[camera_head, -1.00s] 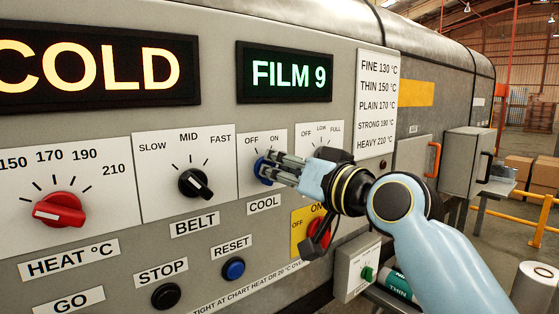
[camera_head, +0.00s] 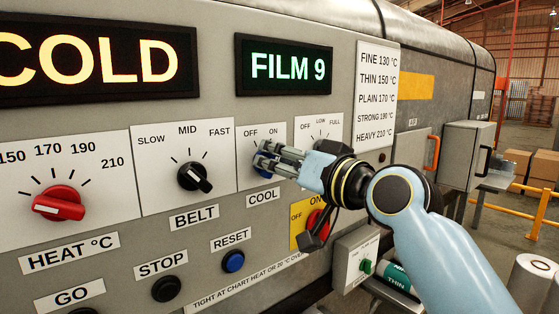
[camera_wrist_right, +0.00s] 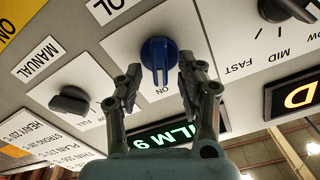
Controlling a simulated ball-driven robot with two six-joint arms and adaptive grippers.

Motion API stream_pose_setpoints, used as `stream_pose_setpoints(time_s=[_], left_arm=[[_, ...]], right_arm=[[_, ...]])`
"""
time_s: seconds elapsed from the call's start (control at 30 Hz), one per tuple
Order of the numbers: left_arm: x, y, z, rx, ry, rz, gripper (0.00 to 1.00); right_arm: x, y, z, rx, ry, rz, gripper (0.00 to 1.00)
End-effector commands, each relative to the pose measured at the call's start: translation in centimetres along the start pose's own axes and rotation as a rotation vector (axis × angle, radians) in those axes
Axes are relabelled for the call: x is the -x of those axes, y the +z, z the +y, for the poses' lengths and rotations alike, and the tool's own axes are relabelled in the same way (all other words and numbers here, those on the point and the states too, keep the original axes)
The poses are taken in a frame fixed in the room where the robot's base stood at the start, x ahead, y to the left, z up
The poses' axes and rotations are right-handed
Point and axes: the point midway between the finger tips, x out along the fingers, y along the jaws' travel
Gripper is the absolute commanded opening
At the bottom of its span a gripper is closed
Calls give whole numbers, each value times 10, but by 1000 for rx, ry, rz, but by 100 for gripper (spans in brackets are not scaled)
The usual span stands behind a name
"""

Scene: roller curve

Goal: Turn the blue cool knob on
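The blue cool knob (camera_wrist_right: 158,55) shows in the right wrist view on its white plate. Its raised grip runs up and down in that view, with one end near the ON mark. In the head view the knob (camera_head: 264,173) is mostly hidden behind my fingers, above the COOL label (camera_head: 263,197). My right gripper (camera_head: 264,158) is at the knob. In the wrist view its fingers (camera_wrist_right: 159,72) are spread on either side of the knob; the left finger stands clear of it, and I cannot tell whether the right one touches. My left gripper is not in view.
The black belt knob (camera_head: 195,179) is to the left, and the red heat knob (camera_head: 59,203) is farther left. A red switch (camera_head: 317,222) on a yellow plate sits below my right wrist. Blue reset (camera_head: 233,261) and black stop (camera_head: 166,289) buttons are lower down.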

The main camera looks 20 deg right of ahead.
Motion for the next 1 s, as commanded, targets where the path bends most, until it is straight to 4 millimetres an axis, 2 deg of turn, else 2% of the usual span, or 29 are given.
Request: stream_pose_setpoints(time_s=[0.17,0.4,0.6,0.77,1.0], left_arm=[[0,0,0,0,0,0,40],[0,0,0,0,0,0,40],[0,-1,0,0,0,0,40],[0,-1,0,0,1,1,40],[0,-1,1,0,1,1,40]], right_arm=[[20,1,1,3,1,-1,38],[74,2,2,7,3,-6,38],[108,1,2,5,3,-4,38],[118,1,0,0,0,-2,38],[120,0,0,-1,0,0,38]])
